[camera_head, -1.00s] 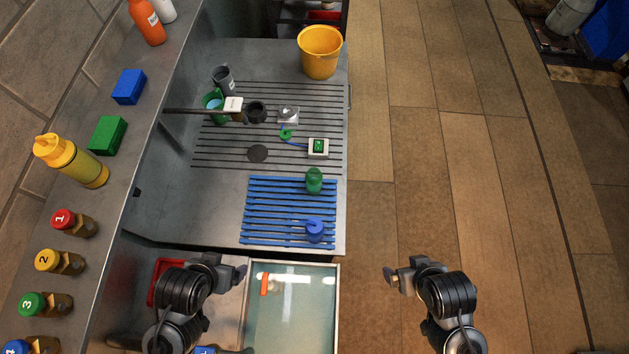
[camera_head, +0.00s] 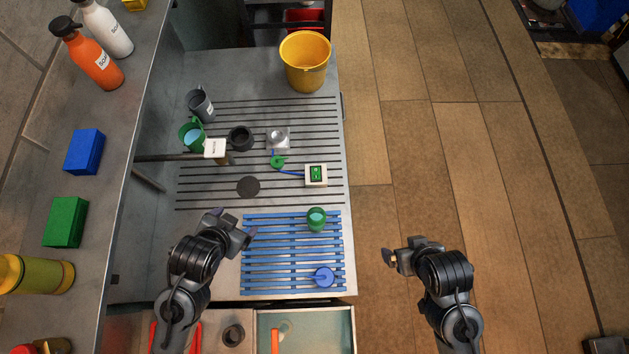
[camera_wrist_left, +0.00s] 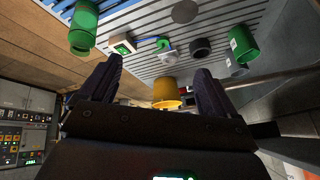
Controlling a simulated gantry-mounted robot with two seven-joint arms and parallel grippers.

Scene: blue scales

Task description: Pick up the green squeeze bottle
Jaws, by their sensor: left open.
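The green squeeze bottle (camera_head: 316,219) stands on the blue slatted rack (camera_head: 262,283), near its far right corner. In the left wrist view, which is upside down, the green bottle (camera_wrist_left: 83,28) hangs at upper left, outside the jaws. My left gripper (camera_head: 233,229) is open and empty, left of the rack and apart from the bottle. Its two dark fingers (camera_wrist_left: 157,67) are spread in the left wrist view. My right gripper (camera_head: 398,256) is right of the rack, over the floor; its jaw opening is unclear.
A blue bottle (camera_head: 323,277) stands on the rack's near right part. Beyond are a switch box (camera_head: 316,175), a dark cup (camera_head: 240,138) and a yellow bucket (camera_head: 305,61). The left shelf holds a yellow bottle (camera_head: 36,274) and a green block (camera_head: 66,222). A sink (camera_head: 300,329) lies nearest.

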